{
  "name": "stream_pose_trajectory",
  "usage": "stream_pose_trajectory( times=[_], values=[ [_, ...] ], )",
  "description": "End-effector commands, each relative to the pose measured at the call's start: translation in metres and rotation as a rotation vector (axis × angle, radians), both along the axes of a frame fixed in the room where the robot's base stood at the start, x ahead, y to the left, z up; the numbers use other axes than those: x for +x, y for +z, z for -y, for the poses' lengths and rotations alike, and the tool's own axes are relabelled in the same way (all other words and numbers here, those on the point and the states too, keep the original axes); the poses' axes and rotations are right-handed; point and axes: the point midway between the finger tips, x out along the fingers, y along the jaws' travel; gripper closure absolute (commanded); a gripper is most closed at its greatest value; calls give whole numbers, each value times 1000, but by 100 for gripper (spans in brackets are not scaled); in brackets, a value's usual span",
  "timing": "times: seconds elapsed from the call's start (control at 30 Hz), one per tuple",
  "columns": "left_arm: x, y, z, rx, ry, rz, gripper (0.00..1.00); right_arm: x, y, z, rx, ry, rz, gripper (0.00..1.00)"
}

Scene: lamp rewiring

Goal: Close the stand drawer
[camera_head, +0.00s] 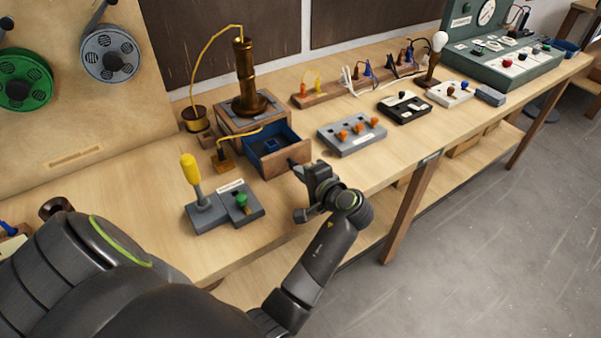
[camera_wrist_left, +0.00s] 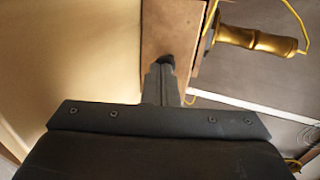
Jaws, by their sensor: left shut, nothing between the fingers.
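The wooden lamp stand (camera_head: 228,124) carries an upright brass lamp (camera_head: 245,72). Its drawer (camera_head: 287,158) is pulled out toward the bench's front edge, showing a dark blue inside with a small blue item in it. My left gripper (camera_head: 295,167) is shut and empty, with its fingertips at the outer face of the drawer front. In the left wrist view the shut fingers (camera_wrist_left: 168,68) point at a wooden panel (camera_wrist_left: 170,28), and the brass lamp (camera_wrist_left: 255,40) lies to the right. I cannot tell whether the tips touch the wood. My right gripper is out of view.
A grey box with a yellow-handled lever (camera_head: 193,172) and a grey switch box with a green knob (camera_head: 241,202) sit left of my gripper. A grey block with orange connectors (camera_head: 352,134) stands to the right. A yellow cord runs from a spool (camera_head: 195,118) to the lamp.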

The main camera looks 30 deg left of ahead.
Motion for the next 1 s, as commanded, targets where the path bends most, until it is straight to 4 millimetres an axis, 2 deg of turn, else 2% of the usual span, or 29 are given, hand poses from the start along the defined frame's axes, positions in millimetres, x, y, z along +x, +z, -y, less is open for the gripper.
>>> stream_pose_trajectory(
  times=[0.4,0.53,0.67,1.0],
  values=[
    [-1,0,1,-1,1,0,100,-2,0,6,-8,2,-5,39],
    [3,1,-6,2,1,0,100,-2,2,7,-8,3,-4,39],
    [11,2,-27,6,2,1,100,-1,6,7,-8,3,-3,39],
    [39,1,-94,4,2,0,100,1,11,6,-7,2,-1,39]
  ],
)
